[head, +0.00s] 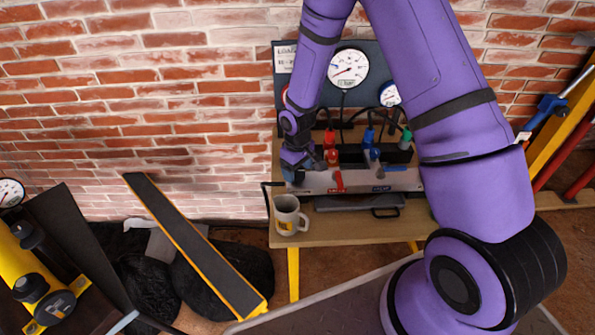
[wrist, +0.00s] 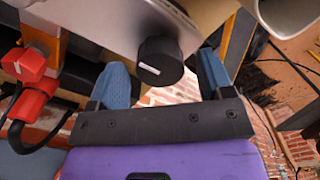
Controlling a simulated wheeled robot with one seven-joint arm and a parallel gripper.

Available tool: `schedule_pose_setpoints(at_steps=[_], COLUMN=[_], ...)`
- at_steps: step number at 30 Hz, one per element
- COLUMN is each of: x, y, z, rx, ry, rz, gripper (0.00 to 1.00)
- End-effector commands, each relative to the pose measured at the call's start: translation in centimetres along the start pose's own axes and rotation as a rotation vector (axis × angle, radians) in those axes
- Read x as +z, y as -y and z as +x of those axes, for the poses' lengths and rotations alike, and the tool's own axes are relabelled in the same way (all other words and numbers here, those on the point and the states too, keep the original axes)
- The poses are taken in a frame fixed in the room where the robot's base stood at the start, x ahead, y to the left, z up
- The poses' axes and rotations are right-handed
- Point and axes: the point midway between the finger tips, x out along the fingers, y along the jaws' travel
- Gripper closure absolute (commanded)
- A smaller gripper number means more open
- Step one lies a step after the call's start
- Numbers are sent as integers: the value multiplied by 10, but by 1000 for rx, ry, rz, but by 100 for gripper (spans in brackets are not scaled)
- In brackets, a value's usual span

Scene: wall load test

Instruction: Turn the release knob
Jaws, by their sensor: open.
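The black release knob (wrist: 161,61) with a white mark shows in the wrist view, on the end of a grey metal body (wrist: 125,22). My gripper (wrist: 163,72) is open, its two blue fingers on either side of the knob. A gap shows between the knob and each finger; I see no contact. In the head view my gripper (head: 297,172) is at the left end of the grey manifold block (head: 355,181) on the bench. The knob is hidden there behind my gripper.
A mug (head: 287,216) stands on the wooden bench (head: 345,228) just below my gripper. Red fittings (wrist: 38,92) and hoses are close by at the left in the wrist view. A gauge board (head: 379,70) stands behind, against the brick wall.

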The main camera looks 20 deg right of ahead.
Motion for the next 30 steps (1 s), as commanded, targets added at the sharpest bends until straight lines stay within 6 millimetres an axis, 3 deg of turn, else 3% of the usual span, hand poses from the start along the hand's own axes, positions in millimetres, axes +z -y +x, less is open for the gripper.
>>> schedule_pose_setpoints(at_steps=[15,21,30], x=[0,0,0], y=[-1,0,0], z=[-84,-96,-97], rx=[1,0,0], ry=[-3,-1,-1], rz=[1,-1,-1], gripper=[26,26,26])
